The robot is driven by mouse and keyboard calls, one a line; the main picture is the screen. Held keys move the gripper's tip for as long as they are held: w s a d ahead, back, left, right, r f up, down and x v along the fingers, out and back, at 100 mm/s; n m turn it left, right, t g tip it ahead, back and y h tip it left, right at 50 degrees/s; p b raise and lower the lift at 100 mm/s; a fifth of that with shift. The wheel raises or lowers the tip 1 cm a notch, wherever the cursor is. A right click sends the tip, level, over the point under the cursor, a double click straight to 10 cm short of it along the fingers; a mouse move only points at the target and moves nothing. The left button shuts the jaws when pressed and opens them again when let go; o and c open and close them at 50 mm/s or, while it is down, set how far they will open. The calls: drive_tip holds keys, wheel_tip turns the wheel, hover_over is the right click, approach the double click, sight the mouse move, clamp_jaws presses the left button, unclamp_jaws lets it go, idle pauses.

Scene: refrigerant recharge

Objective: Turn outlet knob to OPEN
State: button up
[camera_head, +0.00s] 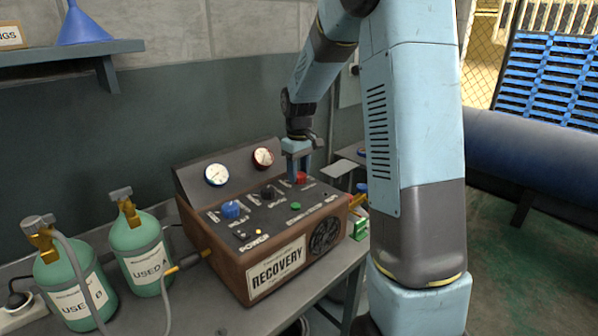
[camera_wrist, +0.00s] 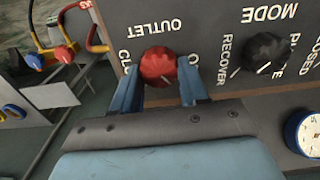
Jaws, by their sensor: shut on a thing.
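The red outlet knob (camera_wrist: 160,66) is on the dark panel of the recovery machine (camera_head: 275,262), under the upside-down word OUTLET in the wrist view. In the head view the red knob (camera_head: 301,178) is at the panel's right side. My gripper (camera_wrist: 158,88) is shut on the red knob, one blue finger on each side of it. In the head view my gripper (camera_head: 297,165) reaches down onto the panel from above. The fingers cover parts of the labels beside the knob, so its exact setting cannot be told.
A black mode knob (camera_wrist: 265,52) is beside the red knob. A blue knob (camera_head: 231,210) and two gauges (camera_head: 216,174) are also on the machine. Green tanks (camera_head: 138,252) with hoses stand at the left. A wall shelf (camera_head: 70,52) is at upper left.

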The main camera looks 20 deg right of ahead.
sight(299, 174)
drive_tip(key=shift+w+r+n, duration=0.1)
drive_tip(key=shift+n, duration=0.8)
drive_tip(key=o, duration=1.1)
drive_tip(key=shift+c, duration=0.2)
wheel_tip(299, 174, up, 14)
drive_tip(key=shift+f, duration=0.25)
